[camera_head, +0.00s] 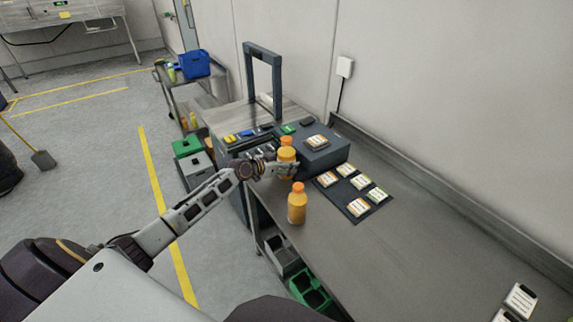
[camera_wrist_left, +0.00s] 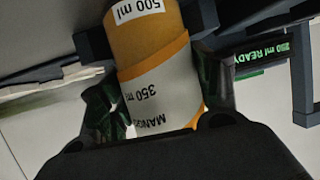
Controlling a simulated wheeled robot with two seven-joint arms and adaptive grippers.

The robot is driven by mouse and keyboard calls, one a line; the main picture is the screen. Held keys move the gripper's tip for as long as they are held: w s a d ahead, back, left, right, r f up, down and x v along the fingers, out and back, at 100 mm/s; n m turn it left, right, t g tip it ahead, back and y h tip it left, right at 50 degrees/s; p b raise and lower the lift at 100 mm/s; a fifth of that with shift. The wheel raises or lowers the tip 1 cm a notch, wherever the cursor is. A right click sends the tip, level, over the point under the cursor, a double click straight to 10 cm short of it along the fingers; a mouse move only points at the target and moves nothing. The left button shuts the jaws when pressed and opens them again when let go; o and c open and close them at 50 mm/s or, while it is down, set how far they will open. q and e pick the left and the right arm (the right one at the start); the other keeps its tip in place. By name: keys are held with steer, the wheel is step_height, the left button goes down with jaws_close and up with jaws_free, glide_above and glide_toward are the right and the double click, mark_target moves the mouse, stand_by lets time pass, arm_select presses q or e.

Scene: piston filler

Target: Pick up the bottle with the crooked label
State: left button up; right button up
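An orange bottle (camera_head: 287,155) with an orange cap stands at the near end of the dark machine on the bench. My left gripper (camera_head: 283,169) is around it, one finger on each side, and looks shut on it. In the left wrist view the bottle (camera_wrist_left: 140,38) fills the space between the fingers (camera_wrist_left: 160,100). Its white label, reading MANGO and 350 ml upside down, has a slanted edge; a "500 ml" patch shows above. Whether its base touches a surface is unclear. A second orange bottle (camera_head: 297,207) stands upright nearer on the bench. My right gripper is not in view.
The dark machine (camera_head: 318,155) with a tall frame (camera_head: 276,85) stands behind the gripper. A dark mat (camera_head: 356,207) holds several label cards. A green bin (camera_head: 310,286) sits below the bench edge. The bench's near right area is mostly clear.

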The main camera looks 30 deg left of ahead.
arm_select(q)
steer(key=c, duration=0.7)
steer(key=shift+r, duration=0.1)
steer(key=shift+c, duration=0.7)
steer(key=shift+r, duration=0.15)
step_height(320, 180, up, 18)
steer(key=shift+f+b, duration=0.1)
steer(key=shift+b, duration=0.25)
